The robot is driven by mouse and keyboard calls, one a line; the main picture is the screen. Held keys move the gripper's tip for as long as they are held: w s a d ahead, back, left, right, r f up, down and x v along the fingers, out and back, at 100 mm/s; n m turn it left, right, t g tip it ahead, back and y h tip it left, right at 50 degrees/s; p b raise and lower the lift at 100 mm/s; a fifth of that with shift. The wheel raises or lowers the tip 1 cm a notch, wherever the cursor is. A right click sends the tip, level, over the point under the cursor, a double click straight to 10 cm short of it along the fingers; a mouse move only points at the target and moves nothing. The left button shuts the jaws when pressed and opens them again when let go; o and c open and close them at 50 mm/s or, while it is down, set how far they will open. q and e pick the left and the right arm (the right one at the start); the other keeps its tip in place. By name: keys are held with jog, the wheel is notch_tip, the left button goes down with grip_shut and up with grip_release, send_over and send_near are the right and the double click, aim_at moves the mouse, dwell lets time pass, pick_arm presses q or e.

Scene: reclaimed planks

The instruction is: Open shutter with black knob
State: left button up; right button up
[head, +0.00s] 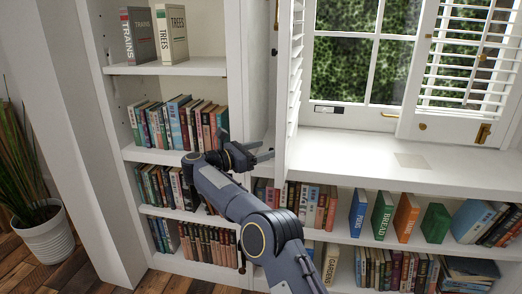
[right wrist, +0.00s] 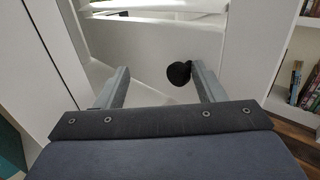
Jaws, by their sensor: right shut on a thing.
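A white louvred shutter (head: 288,95) stands at the left of the window, seen nearly edge-on and swung out from the window plane. My right gripper (head: 262,154) is at its lower left side, its fingers reaching to the panel. In the right wrist view, the black knob (right wrist: 179,73) lies between the fingers of my right gripper (right wrist: 160,84), against the right finger. The right gripper is shut on the knob, though a wide space shows toward the left finger. In the head view the knob is hidden or too small to tell. My left gripper is not in view.
A second louvred shutter (head: 465,65) with brass fittings covers the window's right side. The white sill (head: 365,150) is mostly clear. Bookshelves (head: 165,69) stand left of and below the sill. A potted plant (head: 45,235) stands on the floor at far left.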

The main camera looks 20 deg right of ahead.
jog(key=s+a+p, duration=0.1)
jog(key=a, duration=0.6)
jog(key=shift+s+a+p, duration=0.25)
jog(key=shift+a+p, duration=0.05)
jog(key=shift+p, duration=0.05)
